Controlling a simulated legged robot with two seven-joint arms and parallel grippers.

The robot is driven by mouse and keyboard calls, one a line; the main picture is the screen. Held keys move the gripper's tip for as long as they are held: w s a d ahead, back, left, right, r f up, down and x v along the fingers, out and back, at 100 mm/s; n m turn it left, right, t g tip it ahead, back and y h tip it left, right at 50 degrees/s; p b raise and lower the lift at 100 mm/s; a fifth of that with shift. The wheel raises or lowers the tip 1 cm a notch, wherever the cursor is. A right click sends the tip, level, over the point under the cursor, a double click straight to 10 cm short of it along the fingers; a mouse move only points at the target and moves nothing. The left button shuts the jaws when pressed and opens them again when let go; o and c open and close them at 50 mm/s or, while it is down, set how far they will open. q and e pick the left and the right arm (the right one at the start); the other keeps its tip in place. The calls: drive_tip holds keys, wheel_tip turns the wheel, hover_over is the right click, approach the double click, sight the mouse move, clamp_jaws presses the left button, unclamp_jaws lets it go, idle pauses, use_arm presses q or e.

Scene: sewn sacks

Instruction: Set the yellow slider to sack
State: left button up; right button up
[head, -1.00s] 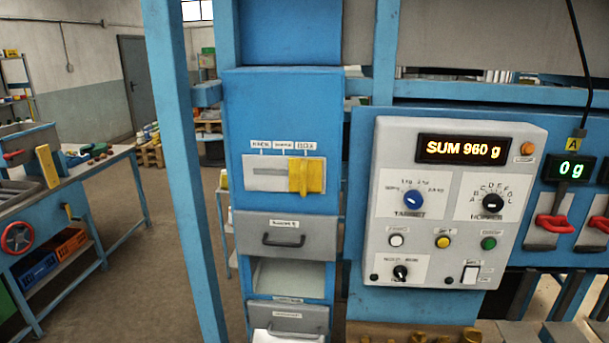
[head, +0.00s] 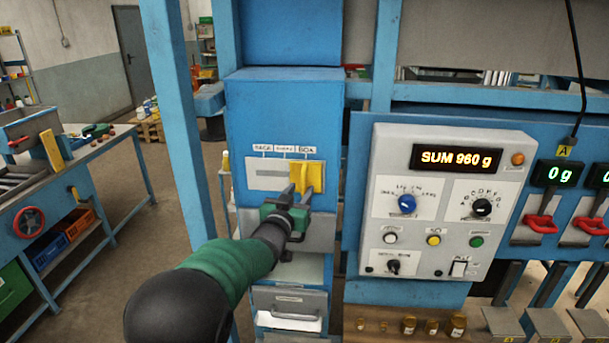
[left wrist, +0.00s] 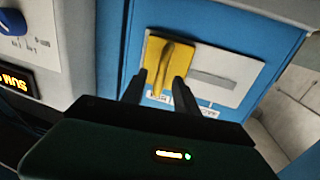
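The yellow slider (head: 312,174) is a block with a raised rib, on a pale plate (head: 265,180) on the blue column. The SACK label (head: 263,148) is at the left end. My left gripper (head: 299,190) is open in front of the slider. In the left wrist view the open fingers (left wrist: 160,88) point at the yellow slider (left wrist: 168,62), one on each side of its rib; whether they touch it I cannot tell. My right gripper is not in view.
A grey control panel (head: 437,262) with knobs and a display reading SUM 960 g stands to the right. A grey drawer (head: 290,301) is below the slider. A blue post (head: 178,130) stands to the left. Small jars (head: 409,325) stand on a low shelf.

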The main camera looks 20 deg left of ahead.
sight(303, 185)
use_arm(q)
drive_tip(key=w, duration=0.2)
drive_tip(key=w+p, duration=0.1)
drive_tip(key=w, duration=0.1)
drive_tip(key=shift+a, duration=0.4)
clamp_jaws()
idle(1.0)
